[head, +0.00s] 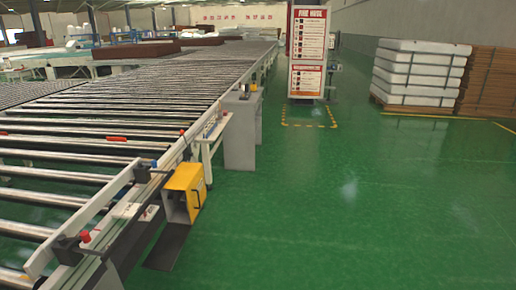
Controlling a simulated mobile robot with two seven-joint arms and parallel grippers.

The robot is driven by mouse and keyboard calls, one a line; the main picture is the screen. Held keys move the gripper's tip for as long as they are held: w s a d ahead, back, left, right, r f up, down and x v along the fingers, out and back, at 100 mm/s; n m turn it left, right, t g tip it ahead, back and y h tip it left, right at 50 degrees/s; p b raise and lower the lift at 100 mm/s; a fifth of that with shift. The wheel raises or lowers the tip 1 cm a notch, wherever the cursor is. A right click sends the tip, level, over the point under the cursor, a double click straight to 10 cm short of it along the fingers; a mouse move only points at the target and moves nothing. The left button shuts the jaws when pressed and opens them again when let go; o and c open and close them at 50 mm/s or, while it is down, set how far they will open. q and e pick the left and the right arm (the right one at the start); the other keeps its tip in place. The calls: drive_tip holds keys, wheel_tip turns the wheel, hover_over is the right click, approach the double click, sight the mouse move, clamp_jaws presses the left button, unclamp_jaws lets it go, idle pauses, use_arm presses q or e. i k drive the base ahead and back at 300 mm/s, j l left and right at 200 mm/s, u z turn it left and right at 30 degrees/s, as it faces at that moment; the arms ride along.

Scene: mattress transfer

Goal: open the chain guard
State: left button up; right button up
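No part is clearly marked as the chain guard, and I cannot tell which one it is. A yellow box-shaped cover (184,193) with a grey opening in its front sits low at the outer side of the roller conveyor (150,165). A long pale bar (82,219) slants along the near right edge of the conveyor, beside the rail. A red-topped button (86,239) stands near its lower end. Neither of my grippers is in view.
A dark plate (167,246) lies on the floor below the yellow cover. A grey cabinet (242,133) stands beside the conveyor. A red and white sign board (308,52) stands farther back. Stacked white mattresses (418,72) are at right. The green floor between is clear.

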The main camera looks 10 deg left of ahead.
sight(189, 177)
drive_tip(key=i+u, duration=0.2)
drive_tip(key=i, duration=0.2)
drive_tip(key=i+l+u, duration=0.2)
drive_tip(key=i, duration=0.2)
drive_tip(key=i+l+u, duration=0.2)
drive_tip(key=i, duration=0.2)
drive_tip(key=i+l+u, duration=0.15)
drive_tip(key=i+u, duration=0.15)
drive_tip(key=u, duration=0.15)
drive_tip(key=i+l+u, duration=0.25)
drive_tip(key=u, duration=0.25)
drive_tip(key=i+l+u, duration=0.2)
drive_tip(key=l+u, duration=0.25)
drive_tip(key=i+l+u, duration=0.15)
drive_tip(key=l+u, duration=0.2)
drive_tip(key=u, duration=0.15)
